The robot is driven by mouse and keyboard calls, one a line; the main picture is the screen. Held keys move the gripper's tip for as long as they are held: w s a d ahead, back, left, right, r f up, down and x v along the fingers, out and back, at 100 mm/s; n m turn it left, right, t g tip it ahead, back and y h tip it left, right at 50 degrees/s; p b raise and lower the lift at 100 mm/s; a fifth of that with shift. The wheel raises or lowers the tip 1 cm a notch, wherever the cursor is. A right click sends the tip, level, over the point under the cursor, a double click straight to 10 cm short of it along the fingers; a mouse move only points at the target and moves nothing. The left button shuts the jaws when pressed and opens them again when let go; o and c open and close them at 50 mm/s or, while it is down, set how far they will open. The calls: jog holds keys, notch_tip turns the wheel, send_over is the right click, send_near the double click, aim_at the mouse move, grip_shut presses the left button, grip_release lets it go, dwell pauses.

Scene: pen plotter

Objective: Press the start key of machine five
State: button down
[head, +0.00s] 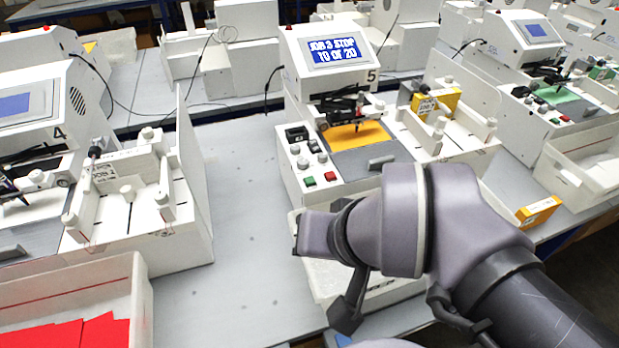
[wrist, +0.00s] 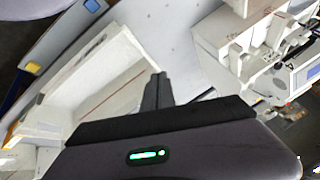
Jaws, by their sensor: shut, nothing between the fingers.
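Machine five (head: 300,75) stands in the middle of the head view, marked 5. Its lit blue screen (head: 338,50) seems to read "JOB 3 STOP 10 OF 20". On its front panel, a green key (head: 309,181) sits left of a red key (head: 330,176); I cannot read any labels on them. A yellow-orange sheet (head: 372,134) lies under its pen carriage. My gripper (wrist: 158,78) is shut and empty in the wrist view, apart from the keys. In the head view my arm comes in from the lower right, below the panel; the fingertips are not clear there.
A white bin stands in front of machine five, partly behind my arm; a white bin (wrist: 85,85) also shows in the wrist view. Machine four (head: 40,95) and a bin of red sheets (head: 135,310) are at left. Bare table (head: 235,200) lies between the machines.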

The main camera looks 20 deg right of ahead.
jog(key=w+d+r+n+h+p, duration=0.2)
jog(key=w+d+h+p, duration=0.1)
jog(key=w+d, duration=0.4)
jog(key=n+t+y+p, duration=0.35)
jog(key=n+p, duration=0.35)
jog(key=n, duration=0.7)
send_over(312, 182)
notch_tip(312, 182, down, 5)
jog(key=shift+g, duration=0.25)
jog(key=shift+f, duration=0.1)
jog(key=shift+m, duration=0.3)
notch_tip(312, 182, down, 9)
jog(key=b, duration=0.8)
jog(key=shift+b, duration=0.3)
jog(key=shift+f, duration=0.25)
